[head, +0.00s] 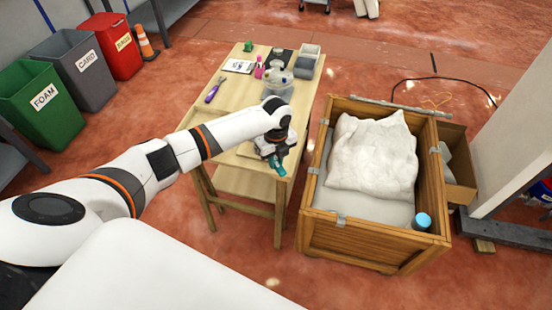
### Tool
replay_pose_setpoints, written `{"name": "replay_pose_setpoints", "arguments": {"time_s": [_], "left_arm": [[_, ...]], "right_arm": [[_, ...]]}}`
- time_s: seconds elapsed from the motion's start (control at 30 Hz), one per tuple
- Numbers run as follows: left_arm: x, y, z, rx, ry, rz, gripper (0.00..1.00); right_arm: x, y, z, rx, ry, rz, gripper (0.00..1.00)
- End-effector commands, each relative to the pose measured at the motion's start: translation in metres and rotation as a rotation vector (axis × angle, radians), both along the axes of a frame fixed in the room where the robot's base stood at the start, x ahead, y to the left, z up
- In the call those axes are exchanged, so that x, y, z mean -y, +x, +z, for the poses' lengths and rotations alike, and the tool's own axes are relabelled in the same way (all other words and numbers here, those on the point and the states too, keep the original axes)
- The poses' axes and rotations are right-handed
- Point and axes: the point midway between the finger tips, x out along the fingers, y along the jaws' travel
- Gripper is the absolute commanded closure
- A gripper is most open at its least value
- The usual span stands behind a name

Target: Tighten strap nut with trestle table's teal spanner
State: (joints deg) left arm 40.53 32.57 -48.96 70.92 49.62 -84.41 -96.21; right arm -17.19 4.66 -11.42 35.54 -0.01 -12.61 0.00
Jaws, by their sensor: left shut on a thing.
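The trestle table (238,160) stands in the middle, left of a wooden crate. My left gripper (276,155) is over the table's near right corner, shut on the teal spanner (277,166), which points down toward the table's edge. The gripper hides part of the spanner, and I cannot tell whether the spanner touches the table. I cannot make out the strap nut. My right gripper is not in view.
The wooden crate (312,225) holds a white sack (372,155) and a blue-topped cylinder (422,222). A purple-handled tool (213,91), grey bins (305,67) and small items are on the table. Labelled bins stand far left. Floor shows between table and crate.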

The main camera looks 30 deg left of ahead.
Motion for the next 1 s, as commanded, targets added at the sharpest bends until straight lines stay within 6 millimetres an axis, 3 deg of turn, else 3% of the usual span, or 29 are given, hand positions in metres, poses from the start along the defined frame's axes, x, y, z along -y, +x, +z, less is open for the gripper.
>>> {"name": "replay_pose_setpoints", "arguments": {"time_s": [1.0], "left_arm": [[-0.015,-0.019,0.000,0.001,-0.001,-0.202,1.00]], "right_arm": [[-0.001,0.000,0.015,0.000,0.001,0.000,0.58]]}}
